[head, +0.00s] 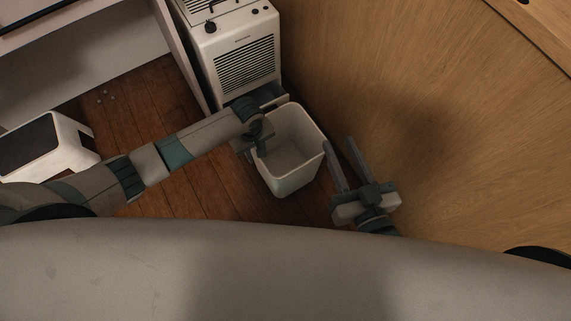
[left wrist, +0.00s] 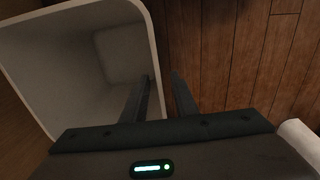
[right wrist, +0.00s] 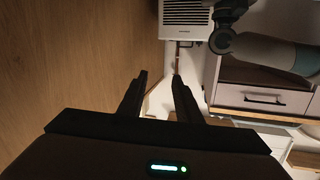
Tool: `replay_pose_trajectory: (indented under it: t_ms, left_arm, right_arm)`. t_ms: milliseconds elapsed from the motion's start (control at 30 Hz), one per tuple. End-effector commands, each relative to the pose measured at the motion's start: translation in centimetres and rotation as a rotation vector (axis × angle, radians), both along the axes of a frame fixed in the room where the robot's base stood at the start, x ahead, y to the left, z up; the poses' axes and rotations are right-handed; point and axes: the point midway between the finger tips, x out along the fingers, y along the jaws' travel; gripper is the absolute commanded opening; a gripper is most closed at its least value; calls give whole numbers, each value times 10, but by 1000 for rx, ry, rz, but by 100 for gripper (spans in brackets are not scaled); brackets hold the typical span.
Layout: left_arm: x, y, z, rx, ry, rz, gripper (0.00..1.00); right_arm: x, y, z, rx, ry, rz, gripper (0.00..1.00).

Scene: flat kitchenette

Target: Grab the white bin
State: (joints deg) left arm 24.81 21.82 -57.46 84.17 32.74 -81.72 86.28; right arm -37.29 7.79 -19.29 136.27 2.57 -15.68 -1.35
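The white bin (head: 309,153) stands upright and open-topped on the wooden floor, in the middle of the head view. It fills the left part of the left wrist view (left wrist: 45,70), where its inside shows empty. My left gripper (head: 257,148) is at the bin's left rim. In the left wrist view its fingers (left wrist: 162,78) are apart, one inside the bin and one outside, with the wall between them and a gap to the outer finger. My right gripper (head: 342,157) is just right of the bin, its fingers apart and empty, also in the right wrist view (right wrist: 160,76).
A white heater-like unit (head: 244,60) with a dark grille stands right behind the bin. A white stool-like item (head: 75,133) with a dark top is at the left. A wooden panel surface (head: 450,130) spans the right. Bare floor (head: 205,185) lies left of the bin.

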Motion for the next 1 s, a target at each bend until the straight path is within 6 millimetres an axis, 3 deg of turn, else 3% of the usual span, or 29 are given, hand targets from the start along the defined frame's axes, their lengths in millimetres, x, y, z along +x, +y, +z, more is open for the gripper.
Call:
replay_pose_trajectory:
  t_ms: [267,733,1000]
  left_arm:
    - [-1,-2,-13,1,1,0,26]
    - [-2,-7,-47,1,1,-1,26]
    - [-2,-7,-52,0,0,-1,26]
  right_arm:
    - [0,4,16,27,-95,-1,31]
    - [-14,11,71,128,-388,-6,31]
    - [-18,11,82,146,-438,-9,31]
